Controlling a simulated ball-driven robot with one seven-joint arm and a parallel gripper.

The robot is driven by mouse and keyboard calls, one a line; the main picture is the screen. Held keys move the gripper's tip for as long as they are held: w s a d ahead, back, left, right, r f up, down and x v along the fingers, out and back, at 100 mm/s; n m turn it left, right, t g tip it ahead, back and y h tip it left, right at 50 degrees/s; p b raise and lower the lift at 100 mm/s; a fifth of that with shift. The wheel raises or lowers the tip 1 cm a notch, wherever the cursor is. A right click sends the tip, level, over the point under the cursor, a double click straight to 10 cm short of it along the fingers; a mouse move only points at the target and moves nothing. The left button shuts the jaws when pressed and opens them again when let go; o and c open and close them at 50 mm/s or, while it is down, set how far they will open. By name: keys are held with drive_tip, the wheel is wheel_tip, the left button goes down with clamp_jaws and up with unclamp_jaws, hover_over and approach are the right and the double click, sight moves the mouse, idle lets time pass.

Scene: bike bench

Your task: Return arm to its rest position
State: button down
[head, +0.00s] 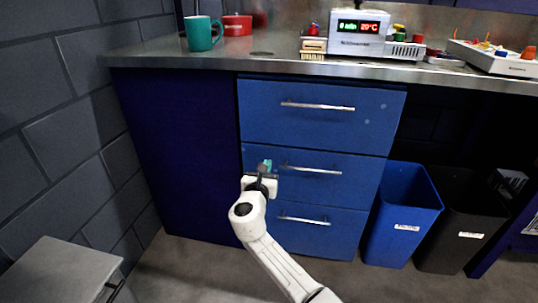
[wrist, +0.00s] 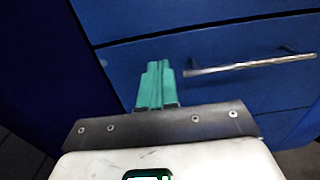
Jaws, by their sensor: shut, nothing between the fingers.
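My gripper (head: 267,164) is in front of the blue drawer unit, just left of the middle drawer's handle (head: 312,170) in the head view. In the wrist view the green fingers of my gripper (wrist: 157,72) are together with nothing between them. They point at the blue drawer front (wrist: 220,50), and a silver handle (wrist: 250,65) lies to their right, apart from them. My white arm comes up from the bottom of the head view. All three drawers look shut.
A steel worktop (head: 265,62) runs above the drawers, with a teal mug (head: 203,33), a red pot (head: 237,25) and a digital display unit (head: 358,32). A blue bin (head: 402,215) and a dark bin (head: 464,220) stand at right. A grey box (head: 62,272) is at lower left.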

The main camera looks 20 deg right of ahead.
drive_tip(key=p+v, duration=0.2)
drive_tip(key=v, duration=0.5)
drive_tip(key=s+d+f+m+g+y, duration=0.1)
drive_tip(key=s+d+f+m+g, duration=0.2)
drive_tip(key=s+f+m, duration=0.4)
drive_tip(key=s+d+f+m+g+y, duration=0.15)
drive_tip(key=s+m+g, duration=0.3)
drive_tip(key=s, duration=0.45)
drive_tip(key=s+d+f+m+g, duration=0.2)
drive_tip(key=s+d+f+m, duration=0.2)
drive_tip(key=s+f+m, duration=0.4)
drive_tip(key=s+a+r+m+g+y, duration=0.15)
drive_tip(key=s+m+y, duration=0.3)
drive_tip(key=s, duration=0.75)
drive_tip(key=s+a+m+g+y, duration=0.3)
drive_tip(key=s+m, duration=0.2)
drive_tip(key=s, duration=0.7)
wheel_tip(320, 180, up, 28)
drive_tip(key=p, duration=2.8)
